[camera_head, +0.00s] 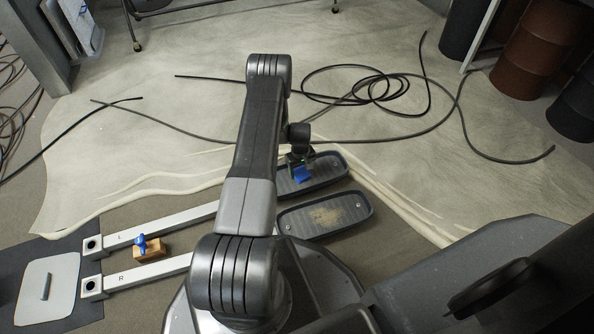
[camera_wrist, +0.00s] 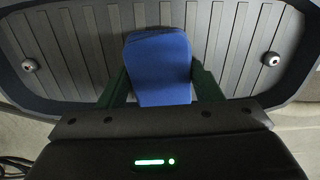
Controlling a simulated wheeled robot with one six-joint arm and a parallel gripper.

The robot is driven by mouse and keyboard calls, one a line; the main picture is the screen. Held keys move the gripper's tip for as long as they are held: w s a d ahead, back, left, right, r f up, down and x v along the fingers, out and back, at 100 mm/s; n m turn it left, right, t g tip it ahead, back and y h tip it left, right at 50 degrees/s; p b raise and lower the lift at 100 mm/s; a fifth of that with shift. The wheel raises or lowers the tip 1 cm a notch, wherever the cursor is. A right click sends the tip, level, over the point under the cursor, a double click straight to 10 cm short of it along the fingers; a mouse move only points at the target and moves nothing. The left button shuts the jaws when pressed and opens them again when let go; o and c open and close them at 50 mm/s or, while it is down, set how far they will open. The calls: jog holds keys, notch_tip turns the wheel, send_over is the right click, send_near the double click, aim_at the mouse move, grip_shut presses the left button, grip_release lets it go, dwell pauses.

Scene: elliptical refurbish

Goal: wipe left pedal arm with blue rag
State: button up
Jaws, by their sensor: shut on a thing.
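My gripper (camera_head: 300,170) is shut on a blue rag (camera_head: 303,174). The rag also shows in the wrist view (camera_wrist: 158,66), between the green fingers. Rag and fingers are over the ribbed tray of the far foot pedal (camera_head: 326,169), the one on the arm marked L. I cannot tell if the rag touches the tray. The left pedal arm (camera_head: 165,226) is a light metal bar running to the lower left; my arm hides part of it. The right pedal arm (camera_head: 150,271), marked R, lies below it. Its pedal (camera_head: 345,212) has a brown dirty patch.
A wooden block (camera_head: 149,252) with a blue knob (camera_head: 140,243) sits between the pedal arms. A light plate (camera_head: 47,292) lies on a dark mat at lower left. Black cables (camera_head: 365,88) coil on the floor beyond. Barrels (camera_head: 537,50) stand at upper right.

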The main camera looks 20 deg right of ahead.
aim_at(283, 180)
jog(key=shift+s+d, duration=0.1)
jog(key=shift+d, duration=5)
jog(key=shift+a, duration=3.7)
jog(key=shift+w+a+r, duration=0.1)
jog(key=shift+a, duration=1.6)
jog(key=shift+w+a, duration=0.1)
jog(key=shift+a, duration=1.6)
jog(key=shift+a+f, duration=0.2)
jog(key=shift+a, duration=1.55)
jog(key=shift+r, duration=0.15)
jog(key=shift+r+p, duration=1.2)
jog(key=shift+r, duration=1.7)
jog(key=shift+r, duration=0.1)
jog(key=shift+r+p, duration=0.45)
jog(key=shift+r, duration=0.95)
